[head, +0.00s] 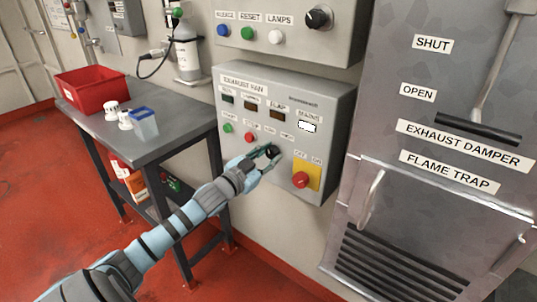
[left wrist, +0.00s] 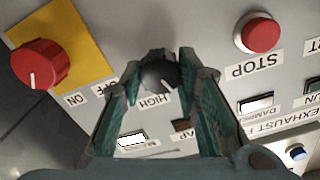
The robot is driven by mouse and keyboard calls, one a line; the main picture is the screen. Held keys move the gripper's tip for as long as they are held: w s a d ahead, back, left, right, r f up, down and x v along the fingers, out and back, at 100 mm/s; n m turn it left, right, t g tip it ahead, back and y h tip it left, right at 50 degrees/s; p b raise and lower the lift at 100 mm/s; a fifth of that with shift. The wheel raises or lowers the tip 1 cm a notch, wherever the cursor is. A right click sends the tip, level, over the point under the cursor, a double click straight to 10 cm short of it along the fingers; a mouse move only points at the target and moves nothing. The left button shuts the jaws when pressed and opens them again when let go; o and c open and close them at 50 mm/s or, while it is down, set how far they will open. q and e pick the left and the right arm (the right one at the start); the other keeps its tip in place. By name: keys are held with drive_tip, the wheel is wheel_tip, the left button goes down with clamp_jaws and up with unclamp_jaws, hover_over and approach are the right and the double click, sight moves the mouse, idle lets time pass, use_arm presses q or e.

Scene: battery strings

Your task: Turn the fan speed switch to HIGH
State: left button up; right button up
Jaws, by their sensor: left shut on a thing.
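The fan speed switch is a black round knob (left wrist: 158,73) with a white pointer line, on the EXHAUST FAN panel (head: 335,165). In the head view it (head: 271,152) is mostly hidden by my left gripper (head: 265,160). My left gripper (left wrist: 160,75) is shut on the knob, one finger on each side. In the left wrist view the panel appears upside down. The HIGH label (left wrist: 150,102) shows just below the knob, and the pointer slants down and right, to the right of that label's middle. The LOW label (head: 271,130) is small in the head view.
A red rotary switch (head: 300,180) on a yellow plate is right of the knob, and a red STOP button (head: 249,138) is up-left. A grey table (head: 170,136) with a red bin (head: 92,90) stands left. The exhaust damper cabinet (head: 400,125) stands right.

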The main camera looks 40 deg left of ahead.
use_arm(q)
drive_tip(key=m, duration=0.4)
drive_tip(key=m+b, duration=0.1)
drive_tip(key=m, duration=0.5)
idle(0.5)
drive_tip(key=o, duration=1.2)
drive_tip(key=shift+c, duration=0.2)
drive_tip(key=shift+d, duration=0.1)
